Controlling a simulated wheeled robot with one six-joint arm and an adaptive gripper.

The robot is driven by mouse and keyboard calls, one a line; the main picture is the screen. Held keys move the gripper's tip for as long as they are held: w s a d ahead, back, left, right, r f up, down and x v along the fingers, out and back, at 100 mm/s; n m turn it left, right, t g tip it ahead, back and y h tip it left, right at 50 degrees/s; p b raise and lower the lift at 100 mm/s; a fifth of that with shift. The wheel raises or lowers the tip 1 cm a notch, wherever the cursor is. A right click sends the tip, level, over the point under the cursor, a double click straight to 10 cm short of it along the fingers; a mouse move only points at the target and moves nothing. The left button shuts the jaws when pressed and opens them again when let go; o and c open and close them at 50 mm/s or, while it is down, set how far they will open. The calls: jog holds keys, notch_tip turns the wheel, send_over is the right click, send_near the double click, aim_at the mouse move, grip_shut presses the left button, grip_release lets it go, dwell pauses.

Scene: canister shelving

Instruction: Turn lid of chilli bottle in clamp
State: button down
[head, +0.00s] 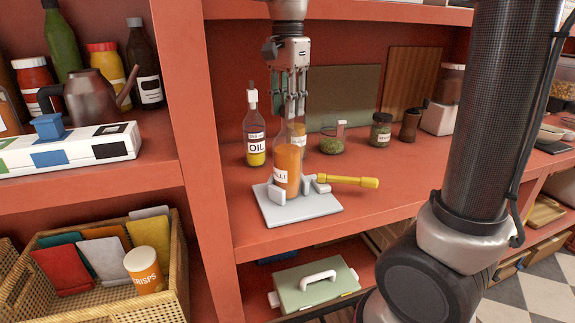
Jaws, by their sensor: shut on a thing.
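The chilli bottle (287,165), clear with orange contents and a white label, stands upright in the clamp (300,207) on the red shelf. The clamp has a pale grey base, grey jaws beside the bottle and a yellow handle (353,181) pointing right. My gripper (291,112) comes straight down from above. Its fingers are shut around the top of the chilli bottle, at the lid. The lid itself is mostly hidden by the fingers, so I cannot tell how far it is turned.
An oil bottle (254,135) stands close to the left of the chilli bottle. A jar of green herbs (332,140) and a dark-lidded jar (380,131) stand behind to the right. Two boards (345,95) lean at the back. The shelf front right of the clamp is clear.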

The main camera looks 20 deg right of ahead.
jog(key=n, duration=0.9)
jog(key=shift+n, duration=0.3)
jog(key=n, duration=0.3)
jog(key=shift+n, duration=0.4)
jog(key=n, duration=0.4)
jog(key=c, duration=1.1)
grip_release()
